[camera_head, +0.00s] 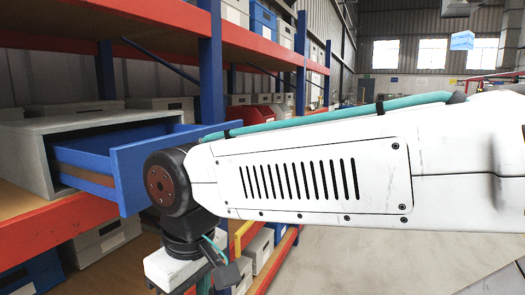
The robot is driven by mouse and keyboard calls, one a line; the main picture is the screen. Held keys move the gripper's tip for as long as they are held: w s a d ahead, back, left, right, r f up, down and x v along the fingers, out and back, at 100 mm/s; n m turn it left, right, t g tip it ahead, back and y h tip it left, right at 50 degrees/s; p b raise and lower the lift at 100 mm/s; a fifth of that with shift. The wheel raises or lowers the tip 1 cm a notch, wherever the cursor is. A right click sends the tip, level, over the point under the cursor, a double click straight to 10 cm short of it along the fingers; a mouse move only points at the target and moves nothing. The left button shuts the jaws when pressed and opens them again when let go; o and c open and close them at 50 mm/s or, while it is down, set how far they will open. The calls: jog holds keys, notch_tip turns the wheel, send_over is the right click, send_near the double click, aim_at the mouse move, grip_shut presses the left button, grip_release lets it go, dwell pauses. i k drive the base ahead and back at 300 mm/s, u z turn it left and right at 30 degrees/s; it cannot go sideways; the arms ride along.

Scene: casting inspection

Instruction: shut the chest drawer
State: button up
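The chest (25,160) is a pale grey box on the orange-edged shelf at the left. Its blue drawer (130,165) stands well out of it, toward the right, with the opening dark above it. The drawer's front panel reaches past the shelf edge. My white arm spans the picture from the right, and its dark joint overlaps the right part of the drawer front; I cannot tell if they touch. My gripper (188,272) hangs below that joint, lower than the drawer. Its fingers are not clearly visible, so its opening cannot be judged.
Blue uprights (211,65) and orange shelf beams (45,232) frame the rack. White boxes (105,240) sit on the lower shelf, and more bins stand behind and above the chest. Open concrete floor (350,262) lies at the lower right.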

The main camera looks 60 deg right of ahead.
aim_at(109, 166)
jog(key=z, duration=1.4)
jog(key=k, duration=0.5)
jog(key=u, duration=0.4)
